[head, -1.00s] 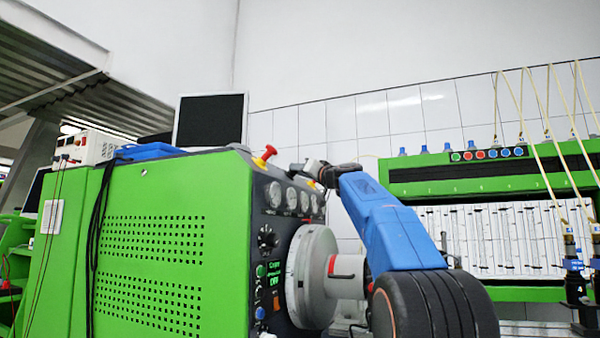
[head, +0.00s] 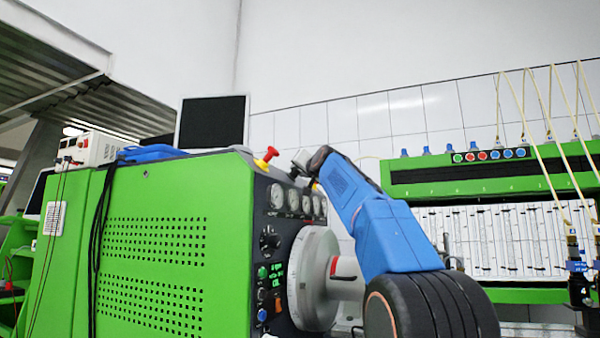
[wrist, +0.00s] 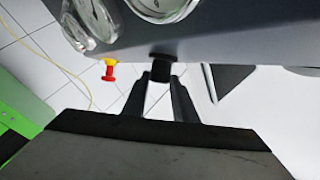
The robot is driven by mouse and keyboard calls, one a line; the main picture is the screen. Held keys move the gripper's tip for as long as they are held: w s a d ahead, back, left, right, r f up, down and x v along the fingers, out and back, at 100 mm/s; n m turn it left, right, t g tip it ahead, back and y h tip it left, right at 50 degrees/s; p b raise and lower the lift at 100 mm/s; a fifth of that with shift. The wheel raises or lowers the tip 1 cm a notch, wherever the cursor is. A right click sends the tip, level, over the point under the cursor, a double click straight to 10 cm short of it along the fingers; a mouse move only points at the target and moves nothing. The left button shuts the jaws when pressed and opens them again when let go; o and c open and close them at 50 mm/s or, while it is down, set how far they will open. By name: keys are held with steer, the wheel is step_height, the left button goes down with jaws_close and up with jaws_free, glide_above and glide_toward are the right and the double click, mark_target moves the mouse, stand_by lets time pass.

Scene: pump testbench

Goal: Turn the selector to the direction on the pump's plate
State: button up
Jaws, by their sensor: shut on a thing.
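In the wrist view a short black knob (wrist: 160,64) sits on the lower edge of the grey panel, which fits the selector. My gripper (wrist: 160,80) is shut on it, with one dark finger on each side. Any pointer mark on the knob is hidden or too small to see. In the head view my gripper (head: 303,160) is at the top of the bench's dark panel (head: 262,205), above the gauges. Its fingertips and the held knob are not clear there. I cannot make out the pump's plate or its direction in either view.
Round gauges (head: 293,199) line the panel close to my gripper. A red and yellow stop button (head: 266,158) stands just left of it. A large grey disc (head: 315,278) sticks out below. A green rack with hoses (head: 470,180) stands at the right.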

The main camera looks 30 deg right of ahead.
steer(key=shift+m+g+h, duration=0.3)
steer(key=shift+m+h, duration=0.2)
stand_by(0.3)
steer(key=o, duration=1)
steer(key=shift+o, duration=0.2)
steer(key=shift+a, duration=0.1)
steer(key=v, duration=1.7)
steer(key=shift+s, duration=0.2)
steer(key=shift+f, duration=0.15)
